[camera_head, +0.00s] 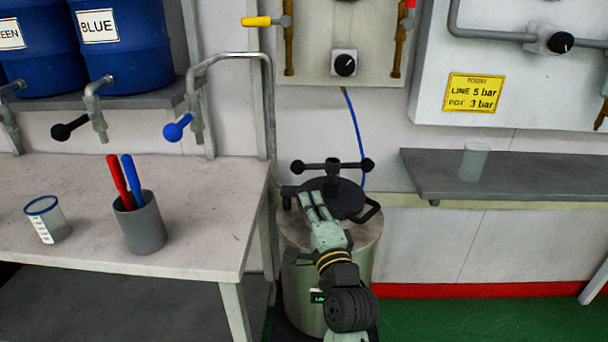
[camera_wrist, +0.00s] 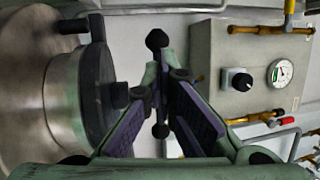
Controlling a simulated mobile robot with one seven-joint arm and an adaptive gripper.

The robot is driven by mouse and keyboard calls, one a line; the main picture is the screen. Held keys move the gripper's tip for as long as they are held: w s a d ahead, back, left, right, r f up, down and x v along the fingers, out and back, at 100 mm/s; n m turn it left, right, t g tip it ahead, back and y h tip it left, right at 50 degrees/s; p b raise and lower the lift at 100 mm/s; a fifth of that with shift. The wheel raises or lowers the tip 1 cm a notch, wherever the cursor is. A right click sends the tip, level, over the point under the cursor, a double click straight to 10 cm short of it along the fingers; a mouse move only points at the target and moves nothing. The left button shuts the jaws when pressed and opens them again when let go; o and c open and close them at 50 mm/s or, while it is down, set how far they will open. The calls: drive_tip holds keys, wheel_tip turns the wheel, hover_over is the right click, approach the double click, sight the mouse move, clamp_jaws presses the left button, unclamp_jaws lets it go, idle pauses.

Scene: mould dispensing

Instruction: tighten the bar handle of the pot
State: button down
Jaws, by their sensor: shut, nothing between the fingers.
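The pot (camera_head: 298,280) is a steel cylinder with a dark lid (camera_head: 347,203), standing to the right of the bench. The bar handle (camera_head: 314,166) is a dark crossbar with a round knob at each end, above the lid. My gripper (camera_head: 312,198) is shut and empty, over the lid and just below the left half of the bar in the head view. In the wrist view the lid (camera_wrist: 97,85) is at left, and the bar's knob (camera_wrist: 157,40) shows beyond my fingertips (camera_wrist: 163,78). My fingers partly hide the bar; contact cannot be told.
A bench (camera_head: 200,185) at left holds a grey cup (camera_head: 143,232) of red and blue pens and a lidded jar (camera_head: 47,222). A grey shelf (camera_head: 520,182) at right carries a clear cup (camera_head: 474,162). A blue hose (camera_head: 353,120) runs down behind the pot.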

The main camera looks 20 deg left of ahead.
sight(298, 170)
drive_tip(key=p+x, duration=0.1)
drive_tip(key=x, duration=0.6)
drive_tip(key=shift+w+a, duration=0.25)
drive_tip(key=shift+p+x, duration=0.7)
drive_tip(key=shift+x, duration=0.25)
drive_tip(key=shift+s+r, duration=0.1)
drive_tip(key=shift+r, duration=0.15)
drive_tip(key=shift+a, duration=0.1)
